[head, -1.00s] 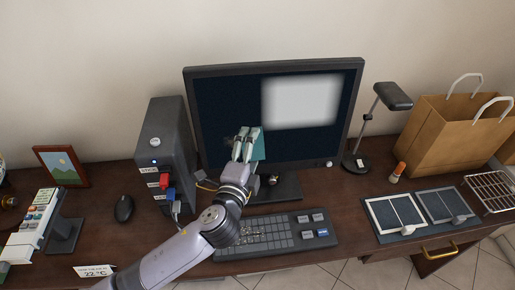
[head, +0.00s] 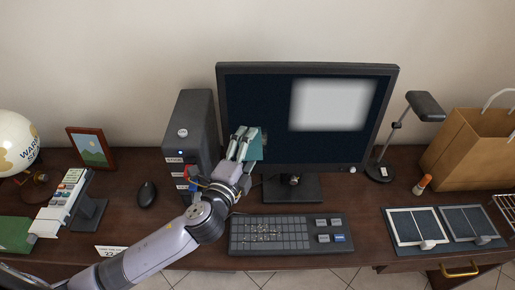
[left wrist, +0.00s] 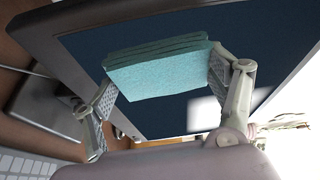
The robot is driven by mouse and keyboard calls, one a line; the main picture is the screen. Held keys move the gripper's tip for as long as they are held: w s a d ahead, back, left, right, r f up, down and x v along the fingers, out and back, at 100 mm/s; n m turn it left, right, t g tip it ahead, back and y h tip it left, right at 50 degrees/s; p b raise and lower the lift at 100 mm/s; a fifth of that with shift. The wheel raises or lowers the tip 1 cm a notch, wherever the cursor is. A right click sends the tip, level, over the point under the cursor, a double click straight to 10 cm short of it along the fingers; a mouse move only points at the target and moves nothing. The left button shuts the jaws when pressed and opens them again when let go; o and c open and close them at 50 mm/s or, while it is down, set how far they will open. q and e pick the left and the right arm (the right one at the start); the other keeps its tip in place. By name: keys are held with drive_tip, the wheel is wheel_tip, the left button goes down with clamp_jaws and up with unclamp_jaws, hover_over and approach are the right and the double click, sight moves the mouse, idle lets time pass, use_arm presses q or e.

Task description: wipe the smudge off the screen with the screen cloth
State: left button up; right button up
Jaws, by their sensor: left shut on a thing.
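My left gripper (head: 243,134) is shut on the teal folded screen cloth (head: 256,152), in front of the screen's lower left part. In the left wrist view the cloth (left wrist: 158,74) is held between both fingers and faces the screen (left wrist: 85,44); whether it touches the glass I cannot tell. My right gripper is not in view.
A dark computer tower (head: 193,115) stands close left of the screen, with coloured plugs by my arm. The keyboard (head: 285,234) lies below. A desk lamp (head: 425,106) and a paper bag (head: 470,150) are at right. A mouse (head: 147,194) lies left.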

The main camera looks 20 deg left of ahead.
sight(281, 140)
use_arm(q)
drive_tip(key=shift+w+d+p, duration=0.15)
drive_tip(key=shift+w+d, duration=0.05)
drive_tip(key=shift+d, duration=0.6)
drive_tip(key=shift+w+d+p, duration=0.1)
drive_tip(key=shift+w+d, duration=0.15)
drive_tip(key=shift+d, duration=0.5)
drive_tip(key=shift+w+d+p, duration=0.15)
drive_tip(key=shift+w+d, duration=0.05)
drive_tip(key=shift+d, duration=0.6)
drive_tip(key=shift+w+d, duration=0.25)
drive_tip(key=shift+d, duration=0.65)
drive_tip(key=shift+w+d, duration=0.3)
drive_tip(key=shift+d, duration=0.6)
drive_tip(key=shift+w+d, duration=0.25)
drive_tip(key=shift+d, duration=0.65)
drive_tip(key=shift+r, duration=0.1)
drive_tip(key=shift+s+a+p, duration=0.25)
drive_tip(key=shift+a, duration=0.55)
drive_tip(key=shift+s+a+p, duration=0.25)
drive_tip(key=shift+a, duration=0.55)
drive_tip(key=s+a+p, duration=0.1)
drive_tip(key=s+a, duration=0.1)
drive_tip(key=a, duration=0.5)
drive_tip(key=shift+a, duration=0.1)
